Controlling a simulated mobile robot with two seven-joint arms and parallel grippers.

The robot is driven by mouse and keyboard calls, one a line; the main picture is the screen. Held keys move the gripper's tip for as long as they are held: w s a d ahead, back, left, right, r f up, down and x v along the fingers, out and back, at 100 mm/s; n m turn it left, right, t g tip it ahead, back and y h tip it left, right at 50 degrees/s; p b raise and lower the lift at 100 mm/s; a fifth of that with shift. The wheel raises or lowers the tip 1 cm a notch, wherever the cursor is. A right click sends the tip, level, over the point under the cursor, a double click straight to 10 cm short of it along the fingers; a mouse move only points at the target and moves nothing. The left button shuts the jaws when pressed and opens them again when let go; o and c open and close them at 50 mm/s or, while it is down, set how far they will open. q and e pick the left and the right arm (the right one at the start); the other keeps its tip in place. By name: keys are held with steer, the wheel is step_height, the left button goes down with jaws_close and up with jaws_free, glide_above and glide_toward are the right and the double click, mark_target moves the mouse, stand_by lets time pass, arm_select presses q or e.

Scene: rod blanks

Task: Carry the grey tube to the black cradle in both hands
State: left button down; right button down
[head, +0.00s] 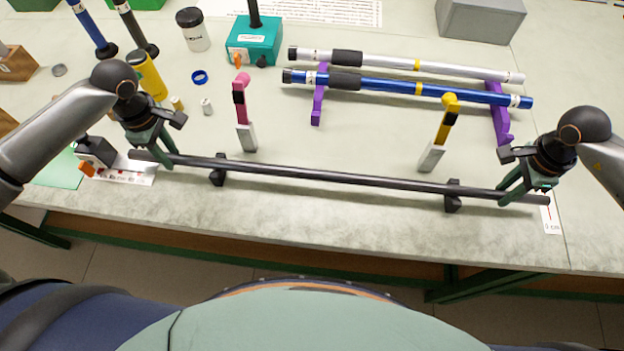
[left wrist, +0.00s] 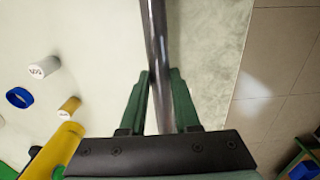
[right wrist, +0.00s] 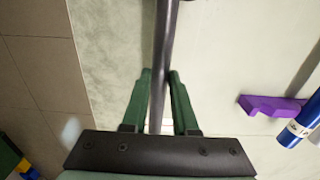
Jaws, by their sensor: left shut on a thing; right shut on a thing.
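The grey tube (head: 330,177) runs long and nearly level along the front of the table, tilting slightly down to the right. The black cradle shows as two small dark supports, the left one (head: 217,177) and the right one (head: 452,196), both under the tube. I cannot tell whether the tube touches them. My left gripper (head: 150,160) is shut on the tube near its left end; the tube passes between its fingers in the left wrist view (left wrist: 160,85). My right gripper (head: 515,190) is shut on it near its right end, also in the right wrist view (right wrist: 160,85).
Behind the tube, a silver rod (head: 450,68) and a blue rod (head: 390,86) lie on purple supports (head: 318,105). A pink-topped stand (head: 243,115) and a yellow-topped stand (head: 440,130) stand close behind the tube. The table's front edge (head: 300,243) is near.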

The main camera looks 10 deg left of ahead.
arm_select(q)
steer(key=shift+f, duration=0.45)
arm_select(e)
steer(key=shift+f, duration=0.5)
arm_select(q)
steer(key=c, duration=1)
jaws_free()
steer(key=shift+r, duration=0.2)
arm_select(e)
steer(key=c, duration=1)
jaws_free()
steer(key=shift+r, duration=0.2)
steer(key=shift+c, duration=0.2)
arm_select(q)
steer(key=o, duration=0.4)
steer(key=shift+c, duration=0.2)
arm_select(e)
steer(key=o, duration=0.4)
steer(key=shift+c, duration=0.2)
arm_select(q)
step_height(320, 180, up, 12)
arm_select(e)
step_height(320, 180, up, 12)
arm_select(q)
steer(key=shift+s, duration=0.1)
arm_select(e)
steer(key=shift+s, duration=0.15)
